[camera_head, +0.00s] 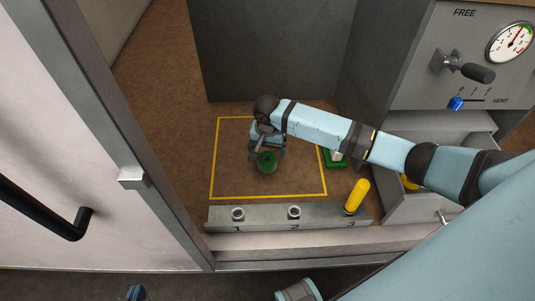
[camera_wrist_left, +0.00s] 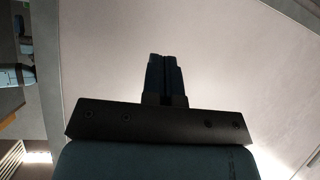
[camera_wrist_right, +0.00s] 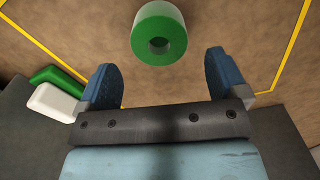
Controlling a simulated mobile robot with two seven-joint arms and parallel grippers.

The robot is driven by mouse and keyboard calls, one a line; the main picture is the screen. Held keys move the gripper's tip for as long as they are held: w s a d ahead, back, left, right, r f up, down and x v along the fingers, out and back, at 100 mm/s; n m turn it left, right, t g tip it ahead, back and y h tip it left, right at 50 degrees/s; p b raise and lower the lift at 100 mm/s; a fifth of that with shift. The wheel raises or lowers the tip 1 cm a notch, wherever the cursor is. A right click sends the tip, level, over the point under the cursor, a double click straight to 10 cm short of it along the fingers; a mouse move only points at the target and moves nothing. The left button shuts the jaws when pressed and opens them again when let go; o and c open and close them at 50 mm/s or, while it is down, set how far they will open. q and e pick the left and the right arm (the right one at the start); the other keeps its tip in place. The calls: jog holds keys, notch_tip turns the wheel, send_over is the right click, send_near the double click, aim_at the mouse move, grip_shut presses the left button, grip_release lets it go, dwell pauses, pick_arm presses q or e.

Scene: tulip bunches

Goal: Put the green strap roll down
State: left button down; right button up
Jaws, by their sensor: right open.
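The green strap roll (camera_head: 267,163) is on the brown floor inside the yellow-outlined square, its round hole facing up. It also shows in the right wrist view (camera_wrist_right: 172,51), just beyond the fingertips. My right gripper (camera_head: 267,153) is at the roll from above, with its fingers spread. In the right wrist view my right gripper (camera_wrist_right: 162,72) has clear gaps on both sides of the roll, and neither finger touches it. My left gripper (camera_wrist_left: 165,62) has its fingers together with nothing between them, in front of a pale surface away from the roll.
A green and white block pair (camera_wrist_right: 57,92) lies right of the square in the head view. A grey rail (camera_head: 265,217) numbered 1 to 3 runs along the front, with a yellow handle (camera_head: 357,195) at 3. Grey walls and a gauge panel (camera_head: 470,55) stand behind and right.

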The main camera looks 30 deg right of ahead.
aim_at(267, 157)
notch_tip(267, 157, up, 7)
jog(key=p, duration=0.1)
jog(key=s+a+f+n+t+y, duration=0.1)
jog(key=s+a+f+n, duration=0.1)
jog(key=s+a, duration=0.2)
jog(key=s+a+f+n+t+y, duration=0.2)
jog(key=s+a+f, duration=0.1)
jog(key=s+a, duration=0.1)
jog(key=s+a+f+n+t+y, duration=0.1)
jog(key=s+a+f+n+t, duration=0.1)
jog(key=s+a+f, duration=0.1)
jog(key=shift+s+a+f+y, duration=0.1)
jog(key=shift+s+a+y, duration=0.2)
jog(key=shift+s+a, duration=0.25)
jog(key=s+n+t, duration=0.1)
jog(key=s, duration=0.1)
jog(key=s+n+t, duration=0.1)
jog(key=s, duration=0.1)
jog(key=shift+s+t, duration=0.3)
jog(key=shift+s, duration=0.05)
jog(key=s+d+r+n+t+h, duration=0.1)
jog(key=s+d+r+n+t, duration=0.1)
jog(key=s, duration=0.5)
jog(key=shift+d+r+n+t, duration=0.35)
jog(key=shift+d+t, duration=0.25)
jog(key=shift+d, duration=0.1)
